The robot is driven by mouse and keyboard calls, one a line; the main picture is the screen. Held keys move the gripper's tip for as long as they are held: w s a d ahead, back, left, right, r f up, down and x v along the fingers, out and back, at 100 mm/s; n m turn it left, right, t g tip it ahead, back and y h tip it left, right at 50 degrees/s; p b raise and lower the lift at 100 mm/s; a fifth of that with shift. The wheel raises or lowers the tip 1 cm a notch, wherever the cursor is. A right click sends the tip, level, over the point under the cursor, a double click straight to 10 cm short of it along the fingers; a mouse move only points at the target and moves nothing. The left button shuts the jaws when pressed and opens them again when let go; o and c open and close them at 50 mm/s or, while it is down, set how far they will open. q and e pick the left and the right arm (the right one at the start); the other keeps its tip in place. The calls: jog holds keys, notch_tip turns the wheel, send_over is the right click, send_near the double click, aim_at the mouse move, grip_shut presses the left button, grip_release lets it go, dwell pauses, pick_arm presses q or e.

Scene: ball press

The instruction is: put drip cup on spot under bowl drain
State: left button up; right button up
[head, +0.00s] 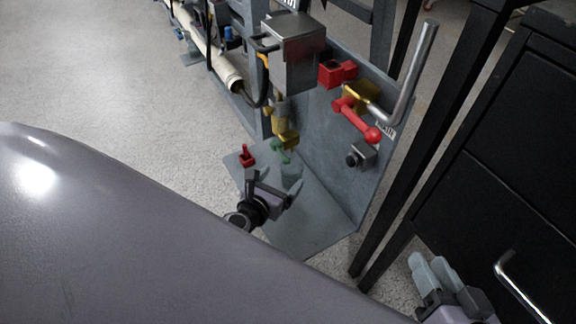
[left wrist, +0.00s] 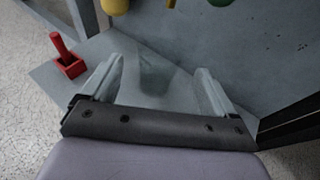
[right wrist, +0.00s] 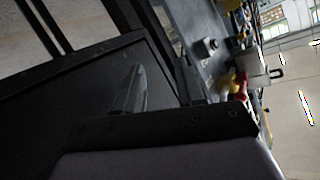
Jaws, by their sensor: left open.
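A see-through, grey-green drip cup (head: 291,174) stands on the grey metal base plate (head: 310,225) below the brass drain valve (head: 281,130). The valve hangs under the grey metal bowl housing (head: 297,55). My left gripper (head: 272,184) is open and low over the plate, in front of the cup. In the left wrist view the cup (left wrist: 158,78) shows faintly between the two spread fingers, with no clear contact. The spot is not clearly visible. My right gripper (head: 430,270) is empty, fingers apart, beside the black cabinet; a gap also shows in the right wrist view (right wrist: 160,85).
A small red lever block (head: 246,156) stands at the plate's left edge. A grey upright panel (head: 345,185) with a red-knobbed handle (head: 372,135) and long metal lever (head: 408,80) borders the right. A black cabinet (head: 510,150) lies further right. Open floor lies left.

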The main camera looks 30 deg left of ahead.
pick_arm(q)
jog(key=shift+p+v, duration=0.55)
jog(key=shift+v, duration=2.1)
pick_arm(e)
jog(key=shift+s+d+r+h, duration=0.1)
jog(key=shift+s+d+h, duration=0.05)
jog(key=shift+d+h, duration=0.3)
jog(key=shift+s, duration=0.15)
